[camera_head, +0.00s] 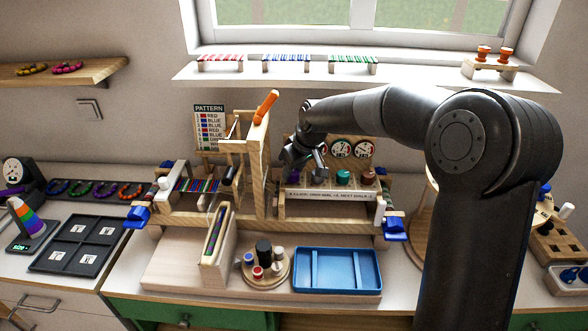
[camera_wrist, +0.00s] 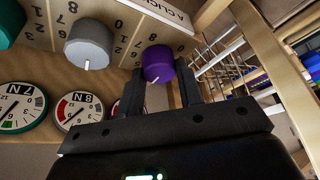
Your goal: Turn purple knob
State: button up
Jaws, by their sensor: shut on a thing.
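The purple knob (camera_wrist: 158,63) sits on a pale wooden panel (camera_wrist: 120,52) with numbers marked around it. In the wrist view it lies between the two dark fingers of my gripper (camera_wrist: 160,85), which are shut on its sides. A white pointer line shows on the knob's rim. In the head view my gripper (camera_head: 312,170) is at the left end of the knob row, and the purple knob is mostly hidden there by the gripper.
A grey knob (camera_wrist: 88,44) and a teal knob (camera_head: 342,177) stand along the same panel. Round dials (camera_wrist: 80,110) lie beside the row. A wooden frame with an orange handle (camera_head: 265,106) rises close to the left. A blue tray (camera_head: 337,291) lies in front.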

dwell(0.4)
jog(key=o, duration=1)
jog(key=shift+c, duration=0.2)
jog(key=v, duration=1)
jog(key=shift+r, duration=0.35)
jog(key=shift+d, duration=0.15)
jog(key=s+d+m+h, duration=0.1)
jog(key=s+d+m, duration=0.2)
jog(key=s, duration=0.8)
jog(key=s+d+m+t+h, duration=0.1)
jog(key=s+d+m, duration=0.2)
jog(key=s+d, duration=0.4)
jog(key=s+d+f+m+t+h, duration=0.1)
jog(key=s+d+m, duration=0.2)
jog(key=s, duration=1.1)
jog(key=shift+s+d, duration=0.4)
jog(key=shift+d, duration=0.95)
